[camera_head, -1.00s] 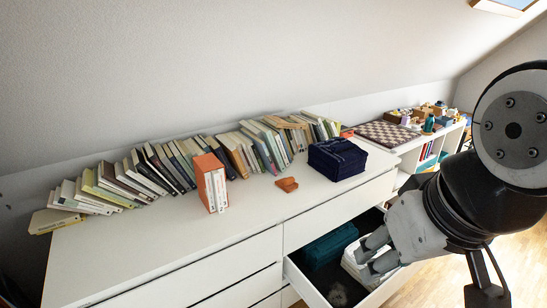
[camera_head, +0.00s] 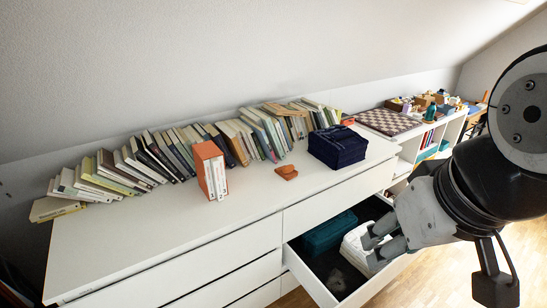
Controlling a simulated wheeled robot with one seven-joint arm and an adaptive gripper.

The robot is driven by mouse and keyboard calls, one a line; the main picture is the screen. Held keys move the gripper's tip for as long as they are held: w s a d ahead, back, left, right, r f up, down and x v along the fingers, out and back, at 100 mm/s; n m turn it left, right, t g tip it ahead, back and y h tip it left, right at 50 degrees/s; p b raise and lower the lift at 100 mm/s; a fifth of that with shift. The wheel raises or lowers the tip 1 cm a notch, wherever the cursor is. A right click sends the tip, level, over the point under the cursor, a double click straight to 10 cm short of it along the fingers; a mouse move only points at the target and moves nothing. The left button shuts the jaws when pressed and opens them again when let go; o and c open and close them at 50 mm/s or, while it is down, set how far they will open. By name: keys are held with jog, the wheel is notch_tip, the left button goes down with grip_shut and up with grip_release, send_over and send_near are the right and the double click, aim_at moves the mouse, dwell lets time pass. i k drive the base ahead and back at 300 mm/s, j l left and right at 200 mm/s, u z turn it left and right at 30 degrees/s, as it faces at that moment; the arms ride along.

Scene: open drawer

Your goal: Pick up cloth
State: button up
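A dark navy folded cloth (camera_head: 337,147) sits as a block on top of the white dresser (camera_head: 130,246). In the open drawer (camera_head: 312,277) lie a teal folded cloth (camera_head: 328,232) and a white folded item (camera_head: 353,248), which looks like cloth. My gripper (camera_head: 371,251) is over the right part of the drawer, in front of the white item and partly hiding it. Its two fingers are apart, with nothing visible held between them. I cannot tell whether the fingertips touch the white item.
A row of leaning books (camera_head: 160,155) lines the wall. An orange-and-white book set (camera_head: 210,170) and a small orange-brown object (camera_head: 286,172) are on the dresser. A small greyish object (camera_head: 338,283) lies in the drawer. A chessboard (camera_head: 388,122) is on the shelf at right.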

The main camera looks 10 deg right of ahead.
aim_at(288, 172)
jog(key=i+l+u, duration=0.4)
jog(key=i, duration=0.35)
jog(key=i+l+u, duration=0.4)
jog(key=i+l, duration=0.25)
jog(key=i, duration=0.1)
